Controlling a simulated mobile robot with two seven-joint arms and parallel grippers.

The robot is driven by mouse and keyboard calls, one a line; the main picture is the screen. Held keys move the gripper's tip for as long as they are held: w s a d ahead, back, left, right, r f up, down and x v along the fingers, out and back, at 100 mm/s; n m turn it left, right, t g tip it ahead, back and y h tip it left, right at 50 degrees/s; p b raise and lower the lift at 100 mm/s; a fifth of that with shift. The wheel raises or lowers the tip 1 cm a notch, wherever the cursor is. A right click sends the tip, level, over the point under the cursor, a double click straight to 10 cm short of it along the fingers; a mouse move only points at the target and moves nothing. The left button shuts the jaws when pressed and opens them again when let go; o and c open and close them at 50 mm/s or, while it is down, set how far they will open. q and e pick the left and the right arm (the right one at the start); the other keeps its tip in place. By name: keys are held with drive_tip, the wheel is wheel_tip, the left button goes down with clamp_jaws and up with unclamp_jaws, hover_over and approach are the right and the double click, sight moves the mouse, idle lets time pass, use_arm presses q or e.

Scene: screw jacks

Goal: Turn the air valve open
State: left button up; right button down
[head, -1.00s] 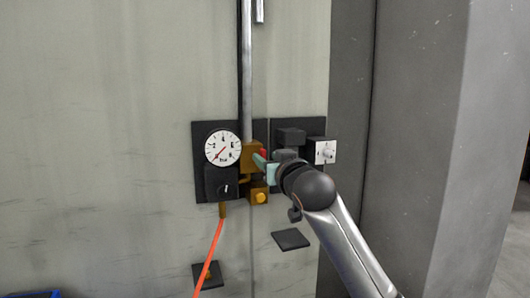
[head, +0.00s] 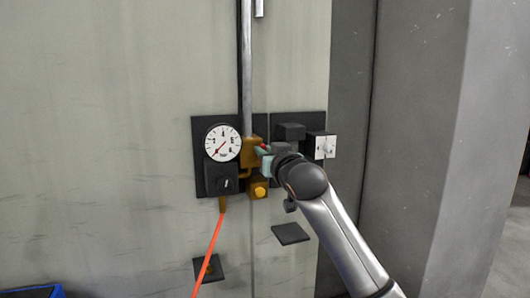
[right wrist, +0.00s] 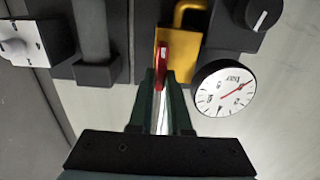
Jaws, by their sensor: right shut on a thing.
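The air valve is a brass-coloured block (head: 250,151) on the vertical pipe, with a small red lever (head: 262,148) on its right side. My right gripper (head: 264,157) reaches in from the lower right and is shut on the red lever. In the right wrist view, the red lever (right wrist: 163,56) stands between the two finger ends (right wrist: 160,78), in front of the yellow-brass valve body (right wrist: 181,60). The fingers hide part of the lever. My left gripper is not in view.
A round white pressure gauge (head: 222,143) sits just left of the valve, above a black knob box (head: 221,179). A yellow button box (head: 259,188) is below. A white switch plate (head: 325,147) is at right. An orange hose (head: 209,253) hangs down.

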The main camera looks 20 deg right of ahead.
idle(0.7)
drive_tip(key=shift+a+f+n, duration=0.25)
drive_tip(key=shift+n, duration=2.75)
drive_tip(key=shift+a+f+n, duration=0.2)
drive_tip(key=shift+n, duration=2.8)
drive_tip(key=shift+a+f+n, duration=0.25)
drive_tip(key=shift+n, duration=2.75)
drive_tip(key=c, duration=0.9)
unclamp_jaws()
drive_tip(key=shift+o, duration=0.2)
drive_tip(key=shift+s, duration=0.15)
drive_tip(key=s+b, duration=0.3)
drive_tip(key=s, duration=0.9)
drive_tip(key=shift+s+d, duration=0.15)
drive_tip(key=shift+d, duration=0.05)
